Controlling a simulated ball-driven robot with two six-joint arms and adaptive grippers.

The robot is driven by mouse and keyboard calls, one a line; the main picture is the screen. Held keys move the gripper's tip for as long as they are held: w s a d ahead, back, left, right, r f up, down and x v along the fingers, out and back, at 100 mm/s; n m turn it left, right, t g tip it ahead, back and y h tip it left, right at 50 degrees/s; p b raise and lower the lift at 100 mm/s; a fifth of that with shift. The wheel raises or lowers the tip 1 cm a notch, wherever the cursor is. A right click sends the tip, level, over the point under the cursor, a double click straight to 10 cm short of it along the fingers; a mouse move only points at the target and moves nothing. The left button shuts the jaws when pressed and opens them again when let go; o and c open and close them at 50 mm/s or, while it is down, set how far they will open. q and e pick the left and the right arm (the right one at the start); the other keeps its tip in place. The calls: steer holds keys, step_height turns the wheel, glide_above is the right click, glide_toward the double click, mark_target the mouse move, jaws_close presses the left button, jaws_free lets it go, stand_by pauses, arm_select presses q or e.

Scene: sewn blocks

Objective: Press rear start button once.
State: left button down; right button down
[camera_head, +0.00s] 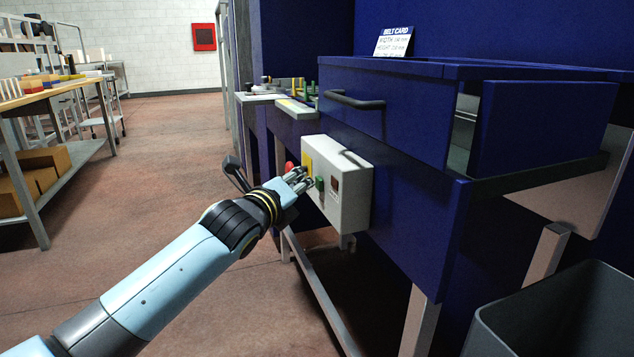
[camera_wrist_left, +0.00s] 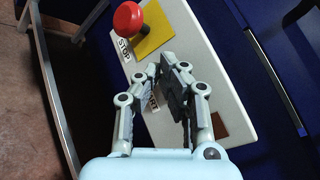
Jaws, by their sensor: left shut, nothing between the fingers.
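A white control box (camera_head: 349,203) is mounted on the side of the blue machine. A green button (camera_head: 320,184) shows on its face, right at my left gripper's fingertips; I cannot tell whether they touch it. My left gripper (camera_head: 304,181) is shut and empty, pointing at the box face. In the left wrist view, the gripper (camera_wrist_left: 172,76) is over the box (camera_wrist_left: 205,60) and hides the green button. A red stop button (camera_wrist_left: 128,19) on a yellow plate (camera_wrist_left: 153,32) sits beside the fingers, with a STOP label. My right gripper is out of view.
A blue drawer with a dark handle (camera_head: 355,101) juts out above the box. A dark open bin (camera_head: 565,312) stands at the lower right. A belt card (camera_head: 393,42) stands on the machine. A workbench (camera_head: 45,92) is at the left; the floor between is clear.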

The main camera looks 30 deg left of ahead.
arm_select(q)
steer(key=shift+w+d, duration=0.25)
steer(key=shift+w, duration=0.05)
stand_by(0.7)
steer(key=shift+s, duration=0.1)
stand_by(0.3)
steer(key=shift+s+a+p, duration=0.45)
steer(key=shift+s+a, duration=0.05)
steer(key=shift+s, duration=0.05)
steer(key=s+a+b, duration=0.1)
steer(key=s+a, duration=0.2)
steer(key=shift+s+a, duration=0.15)
steer(key=shift+s, duration=0.25)
stand_by(0.8)
